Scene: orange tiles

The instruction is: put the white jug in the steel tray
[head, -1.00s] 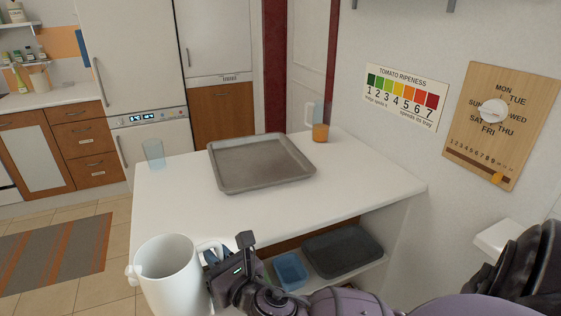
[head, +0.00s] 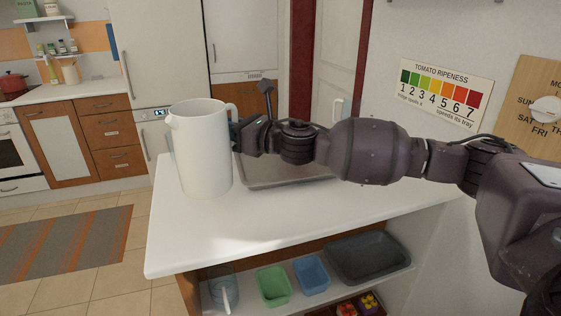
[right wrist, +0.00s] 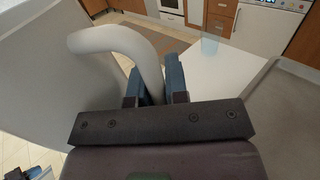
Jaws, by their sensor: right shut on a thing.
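The white jug (head: 203,155) is upright in the head view, in front of the left part of the counter. My right gripper (head: 235,134) is shut on its handle, from the jug's right side. In the right wrist view the handle (right wrist: 125,42) curves down between the blue fingers (right wrist: 157,85), with the jug's body (right wrist: 50,70) at the left. The steel tray (head: 262,184) lies on the counter, right of the jug and largely hidden behind my right arm. Whether the jug's base touches the counter is unclear.
The white counter (head: 290,215) has bare room in front of the tray. A clear glass (right wrist: 210,45) stands on it in the right wrist view. The shelf below holds a green bin (head: 272,286), a blue bin (head: 311,273) and a dark tray (head: 368,258).

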